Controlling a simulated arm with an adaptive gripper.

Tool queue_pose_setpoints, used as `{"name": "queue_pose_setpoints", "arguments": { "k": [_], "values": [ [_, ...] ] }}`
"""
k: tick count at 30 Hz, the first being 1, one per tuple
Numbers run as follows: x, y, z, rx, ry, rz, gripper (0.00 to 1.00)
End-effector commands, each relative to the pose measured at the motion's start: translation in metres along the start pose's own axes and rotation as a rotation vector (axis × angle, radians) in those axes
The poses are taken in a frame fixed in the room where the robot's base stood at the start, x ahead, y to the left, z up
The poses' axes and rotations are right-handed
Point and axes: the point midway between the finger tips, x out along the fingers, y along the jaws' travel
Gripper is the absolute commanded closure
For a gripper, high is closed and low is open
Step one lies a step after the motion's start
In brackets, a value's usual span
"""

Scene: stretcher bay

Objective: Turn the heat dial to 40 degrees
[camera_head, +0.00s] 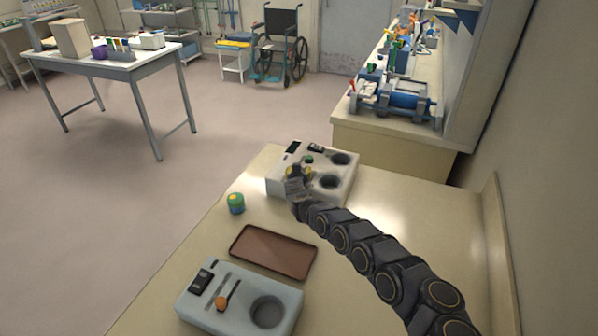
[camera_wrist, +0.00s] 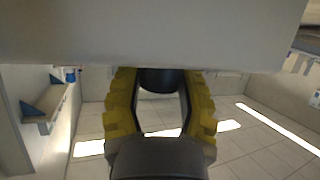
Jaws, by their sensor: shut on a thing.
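A cream box (camera_head: 278,186) with a small dark display, a black switch, a green knob (camera_head: 308,159) and two round wells stands at the far end of the counter. My gripper (camera_head: 297,172) is at its front left. In the wrist view, the yellow fingers of my gripper (camera_wrist: 160,85) are closed around a dark round knob (camera_wrist: 160,78), which looks like the heat dial, against the pale box face (camera_wrist: 160,40). In the head view my gripper hides this dial. I cannot read any degree marks or the display.
A pale blue box (camera_head: 235,318) with a switch, an orange-tipped slider and one well is at the near left. A brown tray (camera_head: 272,252) lies between the boxes. A small green and blue jar (camera_head: 236,203) stands near the left edge. The right side of the counter (camera_head: 430,215) is clear beyond my arm.

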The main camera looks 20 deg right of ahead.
Motion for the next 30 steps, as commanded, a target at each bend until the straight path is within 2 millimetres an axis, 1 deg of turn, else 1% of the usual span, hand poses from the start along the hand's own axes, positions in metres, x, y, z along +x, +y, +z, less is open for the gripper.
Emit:
{"name": "queue_pose_setpoints", "arguments": {
  "k": [7,15,30],
  "values": [
    [0.0003,0.0007,-0.0011,-0.038,0.007,-0.091,0.95],
    [0.0001,-0.0006,-0.0002,-0.065,0.008,-0.148,0.95],
    [0.0001,-0.0011,0.0007,-0.071,0.007,-0.163,0.95]
  ]
}}
